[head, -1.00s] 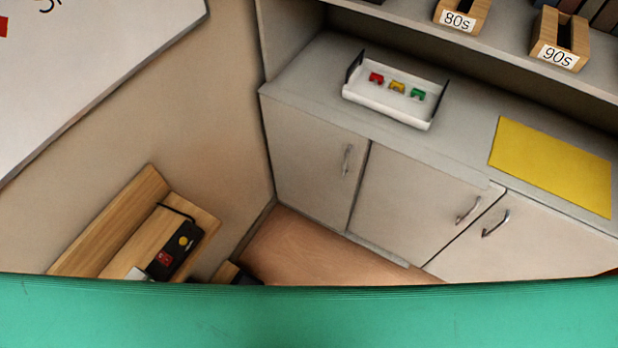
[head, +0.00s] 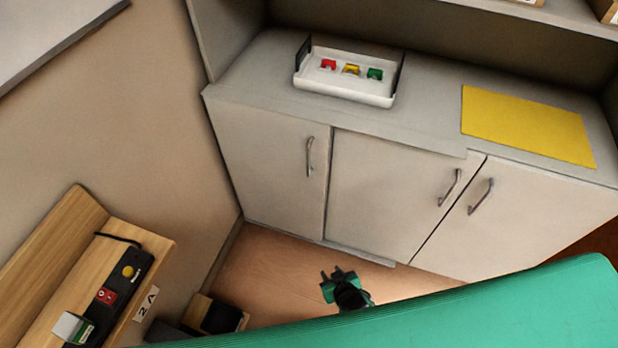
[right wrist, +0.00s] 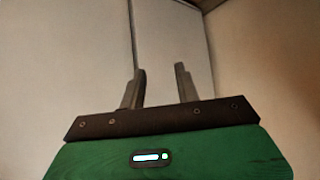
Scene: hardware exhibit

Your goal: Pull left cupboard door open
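The left cupboard door (head: 265,165) is a pale grey panel, shut, with a metal bar handle (head: 309,157) near its upper right edge. My right gripper (head: 332,273) shows in the head view, low in front of the cupboards and below the handle in the picture, apart from it. In the right wrist view my right gripper (right wrist: 160,70) has its two fingers apart with nothing between them. Pale panels with a vertical seam stand beyond the fingers; no handle shows there. My left gripper is not in view.
The middle door (head: 390,195) and right door (head: 530,220) are shut. A white tray (head: 345,87) with coloured pieces and a yellow mat (head: 528,125) lie on the counter. A wooden bench (head: 50,270) with a black control box stands at left.

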